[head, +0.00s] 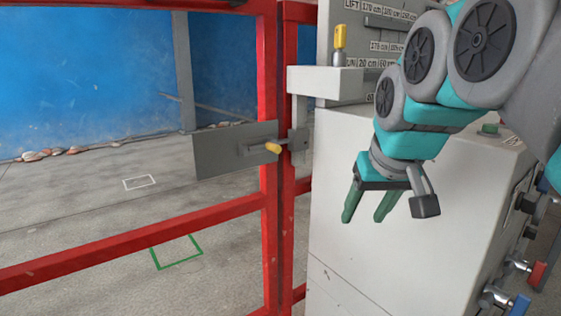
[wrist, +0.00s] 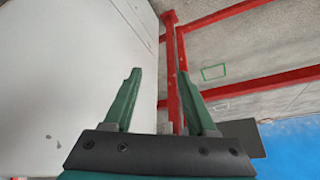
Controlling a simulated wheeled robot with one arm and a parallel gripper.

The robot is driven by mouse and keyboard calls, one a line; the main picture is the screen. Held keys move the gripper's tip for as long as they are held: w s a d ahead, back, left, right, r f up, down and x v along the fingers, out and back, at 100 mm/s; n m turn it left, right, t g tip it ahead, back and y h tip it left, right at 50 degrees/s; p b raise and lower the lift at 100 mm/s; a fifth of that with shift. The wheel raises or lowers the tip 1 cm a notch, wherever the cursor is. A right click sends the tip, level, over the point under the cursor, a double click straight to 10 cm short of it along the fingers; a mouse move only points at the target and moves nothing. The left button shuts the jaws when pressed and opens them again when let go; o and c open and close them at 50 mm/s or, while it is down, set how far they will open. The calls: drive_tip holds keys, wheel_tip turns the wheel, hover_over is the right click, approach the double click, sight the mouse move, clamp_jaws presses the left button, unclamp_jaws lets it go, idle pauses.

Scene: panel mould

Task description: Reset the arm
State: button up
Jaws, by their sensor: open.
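My gripper (head: 368,218) hangs from my teal and grey arm at the right of the head view, with its two green fingers pointing down. The fingers are apart and nothing is between them. It is in front of the white cabinet (head: 345,265). In the wrist view, my gripper (wrist: 157,85) also shows with its fingers spread, the cabinet (wrist: 70,70) behind the left finger and the red frame (wrist: 172,60) between and behind the fingers.
A red gate frame (head: 270,120) carries a grey plate and a latch with a yellow knob (head: 273,148). A yellow-handled part (head: 340,38) stands on a ledge by a labelled panel (head: 380,50). Green (head: 176,266) and white (head: 139,183) floor outlines lie beyond the gate.

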drive_tip(key=s+d+f+g, duration=0.1)
drive_tip(key=s+f+g, duration=0.6)
drive_tip(key=s+f, duration=1.6)
wheel_tip(320, 180, down, 3)
drive_tip(key=shift+s+r+m+h+p, duration=0.1)
drive_tip(key=shift+s+m+h+p, duration=0.1)
drive_tip(key=shift+m+h+p, duration=0.15)
